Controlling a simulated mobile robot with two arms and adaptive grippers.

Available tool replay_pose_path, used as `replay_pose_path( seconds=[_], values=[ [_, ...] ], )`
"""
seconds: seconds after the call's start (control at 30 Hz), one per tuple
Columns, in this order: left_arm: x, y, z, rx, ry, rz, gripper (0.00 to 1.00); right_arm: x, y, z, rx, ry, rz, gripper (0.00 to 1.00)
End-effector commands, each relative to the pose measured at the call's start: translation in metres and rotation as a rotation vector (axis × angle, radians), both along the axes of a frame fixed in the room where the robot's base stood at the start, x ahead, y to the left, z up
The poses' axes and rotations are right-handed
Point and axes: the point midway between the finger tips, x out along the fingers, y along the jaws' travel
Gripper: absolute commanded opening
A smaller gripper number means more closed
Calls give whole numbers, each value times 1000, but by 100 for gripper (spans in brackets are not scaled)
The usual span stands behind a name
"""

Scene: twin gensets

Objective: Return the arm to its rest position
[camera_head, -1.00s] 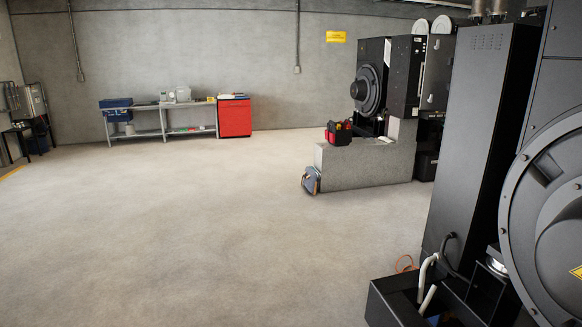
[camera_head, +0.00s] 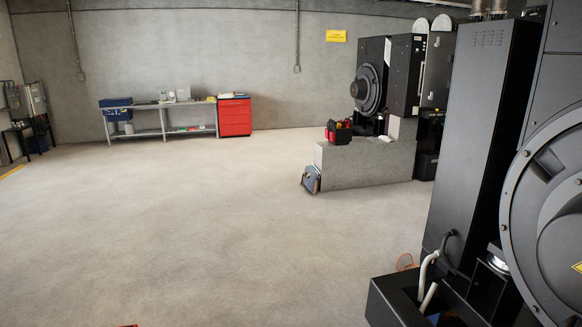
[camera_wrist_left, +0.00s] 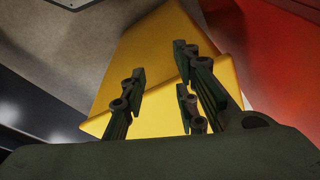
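My left gripper (camera_wrist_left: 160,78) shows in the left wrist view, with its dark green fingers spread apart. A yellow, flat-sided surface (camera_wrist_left: 145,50) lies behind and between the fingers. I cannot tell what it belongs to, or whether the fingers touch it. A red surface (camera_wrist_left: 285,70) fills the right side of that view. Neither gripper shows in the head view, and my right gripper is not in view at all.
A black genset (camera_head: 480,150) stands close on the right, with an open black box (camera_head: 395,300) at its foot. Another genset (camera_head: 370,85) stands on a concrete plinth (camera_head: 370,165). A workbench (camera_head: 160,106) and red drawer cabinet (camera_head: 235,118) stand far back. The middle floor is clear.

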Motion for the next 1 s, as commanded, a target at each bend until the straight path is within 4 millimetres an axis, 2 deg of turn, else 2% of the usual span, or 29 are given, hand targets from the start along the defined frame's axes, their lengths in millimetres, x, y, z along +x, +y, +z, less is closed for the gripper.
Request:
replay_pose_path(
  seconds=[0.03, 0.2, 0.27, 0.4, 0.5, 0.6, 0.7, 0.83, 1.0],
  values=[
    [-7, 1, -33, 2, 20, -2, 28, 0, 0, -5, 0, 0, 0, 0],
    [-38, 5, -127, 7, 59, -9, 28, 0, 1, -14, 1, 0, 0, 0],
    [-54, 7, -157, 8, 72, -12, 28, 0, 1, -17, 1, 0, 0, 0],
    [-99, 14, -218, 12, 103, -18, 28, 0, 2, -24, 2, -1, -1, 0],
    [-133, 21, -250, 15, 122, -23, 28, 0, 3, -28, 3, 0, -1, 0],
    [-162, 26, -271, 17, 135, -27, 28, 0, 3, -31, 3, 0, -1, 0],
    [-183, 31, -283, 19, 145, -31, 28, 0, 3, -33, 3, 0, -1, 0],
    [-196, 33, -289, 21, 150, -33, 28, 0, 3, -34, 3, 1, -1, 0],
    [-197, 33, -289, 21, 150, -33, 28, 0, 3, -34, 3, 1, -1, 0]
  ],
)
